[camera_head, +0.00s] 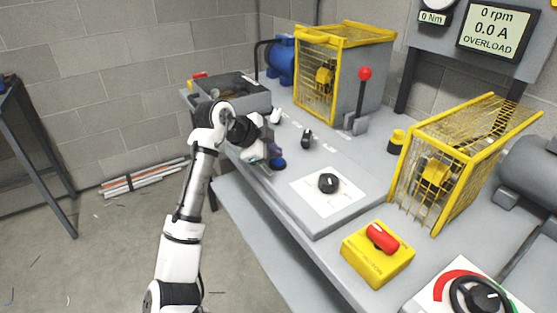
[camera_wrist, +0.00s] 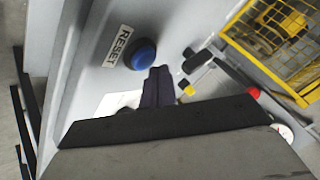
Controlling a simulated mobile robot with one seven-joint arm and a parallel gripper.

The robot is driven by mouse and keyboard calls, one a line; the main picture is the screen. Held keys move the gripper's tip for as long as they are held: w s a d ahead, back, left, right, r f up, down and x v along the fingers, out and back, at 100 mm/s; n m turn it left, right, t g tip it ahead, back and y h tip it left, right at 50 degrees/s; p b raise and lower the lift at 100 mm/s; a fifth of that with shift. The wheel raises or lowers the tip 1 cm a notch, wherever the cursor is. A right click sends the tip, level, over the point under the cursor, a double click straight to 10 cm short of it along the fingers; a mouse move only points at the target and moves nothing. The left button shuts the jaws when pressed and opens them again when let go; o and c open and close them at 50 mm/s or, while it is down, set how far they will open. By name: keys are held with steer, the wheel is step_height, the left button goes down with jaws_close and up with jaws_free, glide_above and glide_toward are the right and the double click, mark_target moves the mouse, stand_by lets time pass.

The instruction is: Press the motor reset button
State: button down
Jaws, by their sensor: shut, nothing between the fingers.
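The blue round reset button (camera_wrist: 140,54) sits on the grey panel beside a white label reading RESET (camera_wrist: 117,46) in the wrist view. In the head view the blue button (camera_head: 279,163) shows at the panel's near left edge, just below my gripper (camera_head: 272,152). In the wrist view my gripper (camera_wrist: 160,72) is shut and empty, its dark fingertips beside the button's lower right edge in the picture. I cannot tell whether they touch it. The display (camera_head: 495,28) reads 0 rpm, 0.0 A and OVERLOAD.
A black knob on a white plate (camera_head: 328,183) and a black toggle (camera_head: 307,138) are on the same panel. A red-knobbed lever (camera_head: 363,90) and yellow cages (camera_head: 465,150) stand behind. A yellow box with a red handle (camera_head: 378,254) is at the front right.

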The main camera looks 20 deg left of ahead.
mark_target(274, 162)
steer(key=shift+f, duration=0.15)
stand_by(0.3)
steer(key=shift+f, duration=0.3)
steer(key=shift+f+b, duration=0.1)
steer(key=shift+b, duration=0.2)
steer(key=shift+r+p, duration=0.45)
steer(key=shift+r, duration=0.1)
step_height(274, 162, up, 6)
steer(key=p, duration=0.4)
stand_by(0.4)
stand_by(0.5)
